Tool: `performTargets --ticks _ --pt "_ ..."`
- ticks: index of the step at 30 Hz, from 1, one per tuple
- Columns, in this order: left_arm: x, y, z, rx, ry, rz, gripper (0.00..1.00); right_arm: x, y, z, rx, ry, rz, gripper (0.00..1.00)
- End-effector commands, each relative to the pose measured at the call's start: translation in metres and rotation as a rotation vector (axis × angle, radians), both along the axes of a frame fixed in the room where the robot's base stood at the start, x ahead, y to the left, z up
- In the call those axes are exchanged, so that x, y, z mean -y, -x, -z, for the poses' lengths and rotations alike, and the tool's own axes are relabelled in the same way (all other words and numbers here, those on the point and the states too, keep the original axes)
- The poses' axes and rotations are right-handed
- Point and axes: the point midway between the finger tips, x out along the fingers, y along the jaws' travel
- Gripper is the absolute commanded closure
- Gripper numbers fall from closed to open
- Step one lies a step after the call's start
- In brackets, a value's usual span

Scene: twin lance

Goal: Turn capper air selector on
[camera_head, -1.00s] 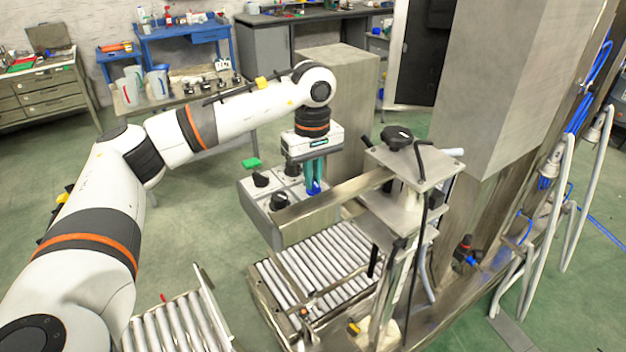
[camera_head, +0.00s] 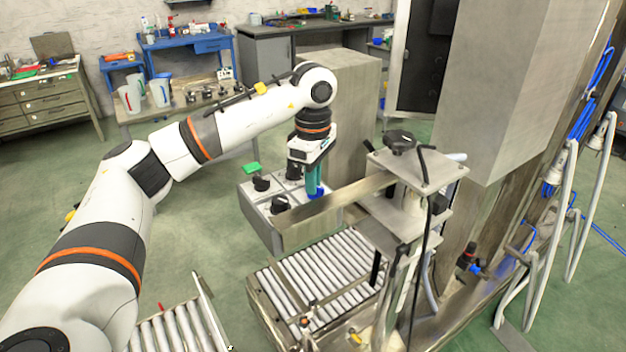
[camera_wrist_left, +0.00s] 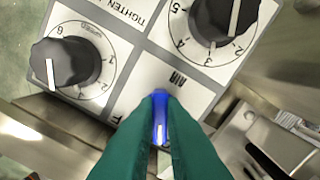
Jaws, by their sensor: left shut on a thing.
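The grey control box (camera_head: 262,222) with black knobs hangs beside the conveyor in the head view. My left gripper (camera_head: 315,190) points down at its right side, with its green fingers closed around the blue selector (camera_head: 317,193). The left wrist view shows the fingers on both sides of this blue selector (camera_wrist_left: 160,118), whose white mark faces the bottom of the picture. My right gripper is not in view.
Two black dials with numbered scales (camera_wrist_left: 72,62) (camera_wrist_left: 222,18) are close to the fingers. A metal bar (camera_head: 335,203) runs just in front of the selector to the capper frame (camera_head: 415,168). A roller conveyor (camera_head: 320,268) lies below.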

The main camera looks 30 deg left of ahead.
Motion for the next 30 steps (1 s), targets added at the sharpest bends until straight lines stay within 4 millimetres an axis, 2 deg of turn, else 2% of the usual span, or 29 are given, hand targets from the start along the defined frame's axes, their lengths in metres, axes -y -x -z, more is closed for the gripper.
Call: performTargets --ticks 12,13,17,26,30 --pt "-0.001 -0.001 -0.002 0.005 -0.001 -0.013 1.00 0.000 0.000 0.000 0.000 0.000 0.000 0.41" --pt "-0.001 -0.001 -0.002 0.005 -0.001 -0.013 0.89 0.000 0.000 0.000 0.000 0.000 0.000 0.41" --pt "-0.001 -0.001 -0.002 0.004 -0.001 -0.012 0.68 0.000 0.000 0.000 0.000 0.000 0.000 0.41" --pt "0.000 0.000 -0.002 0.002 0.000 -0.009 0.68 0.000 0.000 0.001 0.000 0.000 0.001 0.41" --pt "0.000 -0.001 -0.013 0.005 0.000 -0.009 0.68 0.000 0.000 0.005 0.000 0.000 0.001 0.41"
